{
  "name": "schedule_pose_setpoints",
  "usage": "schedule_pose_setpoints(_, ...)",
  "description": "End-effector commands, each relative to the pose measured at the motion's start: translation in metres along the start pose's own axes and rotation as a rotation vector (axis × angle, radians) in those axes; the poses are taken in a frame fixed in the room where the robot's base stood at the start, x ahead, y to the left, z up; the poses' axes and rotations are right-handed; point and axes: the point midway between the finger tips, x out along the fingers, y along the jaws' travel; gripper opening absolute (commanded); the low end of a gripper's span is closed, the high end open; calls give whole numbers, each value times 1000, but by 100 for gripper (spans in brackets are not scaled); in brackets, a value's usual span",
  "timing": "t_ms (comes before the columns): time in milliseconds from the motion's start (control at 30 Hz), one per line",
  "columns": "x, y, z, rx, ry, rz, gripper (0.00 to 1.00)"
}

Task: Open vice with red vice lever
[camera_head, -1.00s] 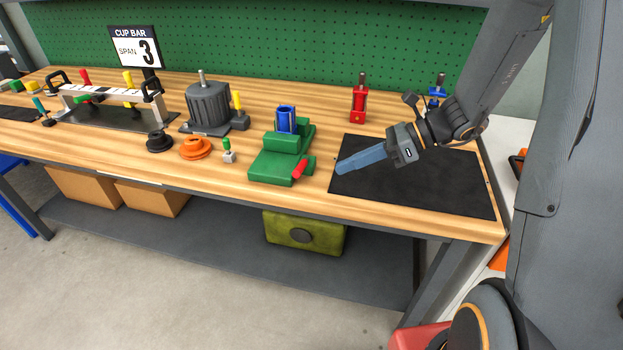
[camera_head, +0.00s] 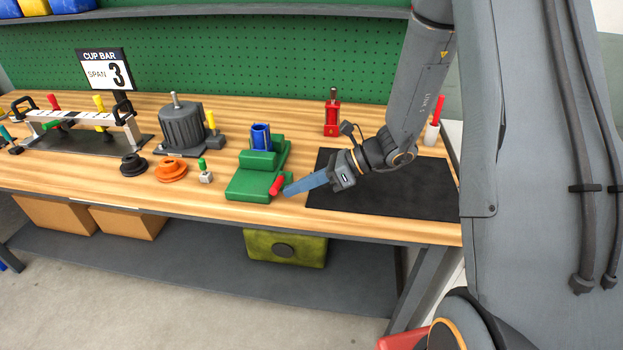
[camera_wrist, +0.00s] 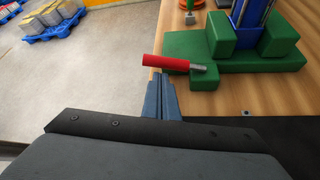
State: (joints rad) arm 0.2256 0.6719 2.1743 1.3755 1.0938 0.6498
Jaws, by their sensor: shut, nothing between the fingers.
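The green vice (camera_head: 256,172) stands near the front edge of the bench, with a blue part (camera_head: 260,137) upright in it. Its red lever (camera_head: 277,185) sticks out at the vice's front right. My gripper (camera_head: 287,192) has its blue fingers shut and empty, with the tips right beside the lever. In the wrist view the green vice (camera_wrist: 230,50) is at upper right. The red lever (camera_wrist: 172,62) lies nearly level just beyond the tips of my gripper (camera_wrist: 161,80). I cannot tell whether the fingertips touch the lever.
A black mat (camera_head: 390,185) lies under my arm to the right. A red fixture (camera_head: 332,117) stands behind. Left of the vice are a small green-topped piece (camera_head: 205,172), an orange disc (camera_head: 171,172), a black disc (camera_head: 133,164) and a grey ribbed housing (camera_head: 181,128).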

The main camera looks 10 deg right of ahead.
Motion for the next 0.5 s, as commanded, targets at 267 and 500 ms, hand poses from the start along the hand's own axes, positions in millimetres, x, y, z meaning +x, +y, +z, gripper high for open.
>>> schedule_pose_setpoints(267, 21, 0, 0, 0, -1, 1, 0)
schedule_pose_setpoints(500, 22, 0, 0, 0, -1, 0, 0)
